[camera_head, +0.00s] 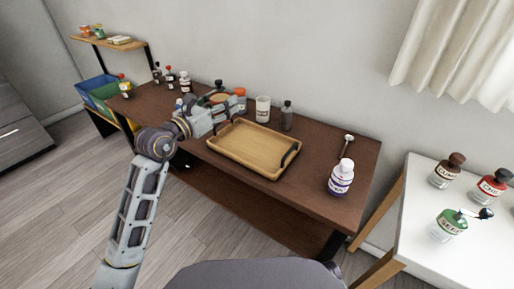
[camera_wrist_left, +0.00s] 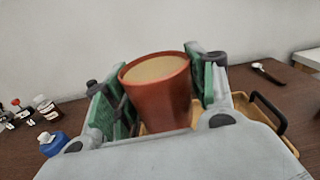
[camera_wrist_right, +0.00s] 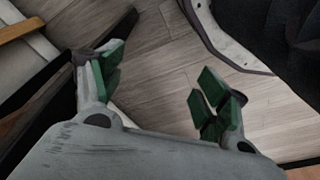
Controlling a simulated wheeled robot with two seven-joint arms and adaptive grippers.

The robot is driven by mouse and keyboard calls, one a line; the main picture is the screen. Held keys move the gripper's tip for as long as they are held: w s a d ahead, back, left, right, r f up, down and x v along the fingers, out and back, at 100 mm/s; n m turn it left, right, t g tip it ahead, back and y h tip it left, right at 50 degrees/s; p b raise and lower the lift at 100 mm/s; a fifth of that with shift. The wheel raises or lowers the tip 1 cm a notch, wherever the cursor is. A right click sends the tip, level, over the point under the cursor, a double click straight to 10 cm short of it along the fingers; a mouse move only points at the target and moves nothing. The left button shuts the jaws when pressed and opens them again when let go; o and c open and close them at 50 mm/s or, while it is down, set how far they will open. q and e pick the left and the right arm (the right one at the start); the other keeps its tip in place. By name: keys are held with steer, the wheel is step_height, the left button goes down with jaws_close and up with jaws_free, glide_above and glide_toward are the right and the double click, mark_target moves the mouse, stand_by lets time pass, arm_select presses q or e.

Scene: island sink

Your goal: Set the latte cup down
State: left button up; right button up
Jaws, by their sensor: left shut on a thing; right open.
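The latte cup (camera_wrist_left: 160,98) is reddish brown with a tan top and stands upright between the green pads of my left gripper (camera_wrist_left: 158,100), which is shut on it. In the head view my left gripper (camera_head: 222,106) is at the tray's far left corner and mostly hides the cup (camera_head: 218,98). I cannot tell whether the cup's base touches anything. The wooden tray (camera_head: 222,149) lies empty on the brown table (camera_head: 310,205). My right gripper (camera_wrist_right: 158,90) is open and empty above the wood floor.
A white jar (camera_head: 262,109) and a dark bottle (camera_head: 287,115) stand behind the tray. A white-and-blue bottle (camera_head: 341,178) and a spoon (camera_head: 345,146) are to its right. Several small bottles stand at the table's left end. A white table (camera_head: 420,225) with several bottles is at right.

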arm_select(q)
steer(key=w+d+f+m+g+h, duration=0.1)
steer(key=d+f+m+g+h, duration=0.1)
steer(key=d+f, duration=0.3)
steer(key=d, duration=0.2)
steer(key=shift+w+d+g+h, duration=0.2)
steer(key=shift+d+g+h, duration=0.1)
steer(key=shift+d+h, duration=0.1)
arm_select(e)
step_height(320, 180, up, 2)
steer(key=shift+s+d, duration=0.1)
steer(key=shift+w+r, duration=0.1)
steer(key=shift+w, duration=0.15)
arm_select(q)
step_height(320, 180, down, 6)
steer(key=shift+f+b, duration=0.1)
steer(key=shift+b, duration=1.1)
arm_select(e)
steer(key=r, duration=0.2)
steer(key=shift+w+a+r+t, duration=0.3)
steer(key=shift+a+r, duration=0.05)
steer(key=shift+f, duration=0.1)
